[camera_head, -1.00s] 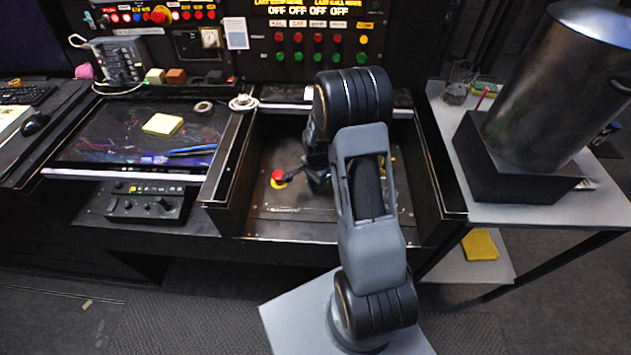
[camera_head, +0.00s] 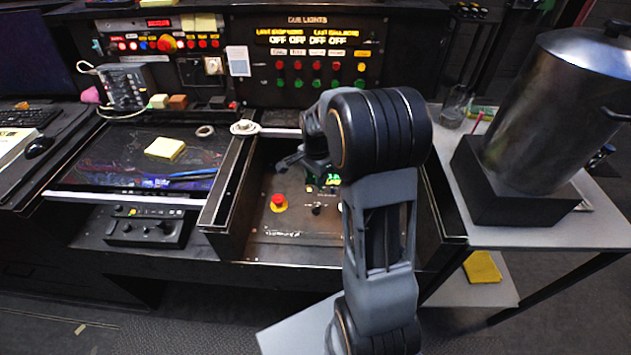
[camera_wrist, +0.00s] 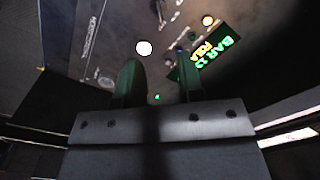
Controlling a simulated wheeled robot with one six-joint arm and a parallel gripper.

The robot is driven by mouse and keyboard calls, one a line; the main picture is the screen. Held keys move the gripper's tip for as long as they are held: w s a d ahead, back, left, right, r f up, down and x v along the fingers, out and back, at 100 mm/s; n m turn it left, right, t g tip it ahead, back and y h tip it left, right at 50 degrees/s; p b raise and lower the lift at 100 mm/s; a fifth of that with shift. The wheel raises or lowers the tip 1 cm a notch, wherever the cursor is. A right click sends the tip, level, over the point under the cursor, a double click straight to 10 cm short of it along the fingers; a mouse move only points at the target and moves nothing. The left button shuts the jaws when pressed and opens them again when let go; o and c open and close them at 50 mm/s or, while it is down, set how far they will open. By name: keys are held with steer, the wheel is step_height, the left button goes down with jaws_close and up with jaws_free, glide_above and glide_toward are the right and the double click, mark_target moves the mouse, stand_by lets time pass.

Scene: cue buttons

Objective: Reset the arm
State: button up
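My gripper (camera_head: 290,162) hangs over the open console well in the head view, up and back from the red mushroom button on its yellow base (camera_head: 278,203), not touching it. In the wrist view the two fingers of my gripper (camera_wrist: 158,78) stand apart with nothing between them. Beyond them lies the well's panel (camera_wrist: 115,35), with a green lit display (camera_wrist: 212,55) and a round white light (camera_wrist: 144,47). My arm bends over the well's right side and hides part of the panel.
The cue-lights panel (camera_head: 318,52) with red and green buttons stands behind. The well's raised side wall (camera_head: 228,190) is at left. A metal urn (camera_head: 545,110) stands on the right side table (camera_head: 595,225). Yellow sticky notes (camera_head: 164,148) lie on the left screen.

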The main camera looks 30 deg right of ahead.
stand_by(0.6)
steer(key=s+a+r+n+t+p, duration=0.1)
steer(key=s+a+r+n, duration=0.4)
steer(key=s+r+n, duration=0.2)
steer(key=s+a+r+n+t+p, duration=0.2)
steer(key=s+a+r+n, duration=0.3)
steer(key=s+r+n, duration=0.2)
steer(key=s+n, duration=0.1)
steer(key=s, duration=0.1)
steer(key=shift+s+r+t+p, duration=0.2)
steer(key=shift+s+t+p, duration=0.1)
